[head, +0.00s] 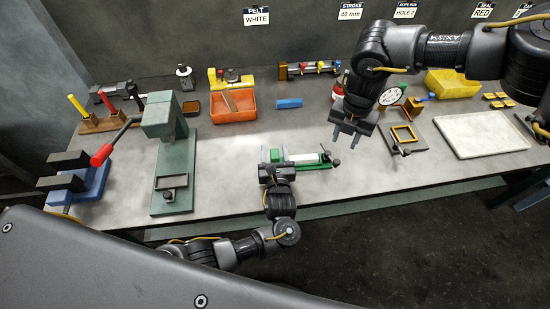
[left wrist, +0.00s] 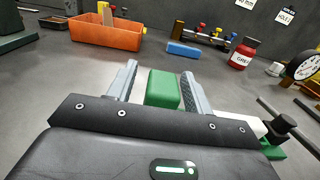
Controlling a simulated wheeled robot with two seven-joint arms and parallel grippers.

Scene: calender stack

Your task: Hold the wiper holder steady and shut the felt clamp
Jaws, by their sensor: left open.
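The wiper holder (head: 304,157), a green and white piece with a pale strip, lies near the front of the bench in the head view. My left gripper (head: 275,160) is open at its left end. In the left wrist view, a green block (left wrist: 163,90) of it stands between the two fingers of my left gripper (left wrist: 160,85), with a gap visible on the right. The felt clamp (head: 326,158) seems to be the dark knob and bar at the holder's right end; it also shows in the left wrist view (left wrist: 281,126). My right gripper (head: 347,136) is open and empty, above and right of the holder.
A green press (head: 172,160) and a blue vise (head: 82,180) stand to the left. An orange bin (head: 233,106), a blue block (head: 289,103) and a red jar (left wrist: 243,54) are behind. A square frame (head: 404,136) and a pale tray (head: 480,134) lie right.

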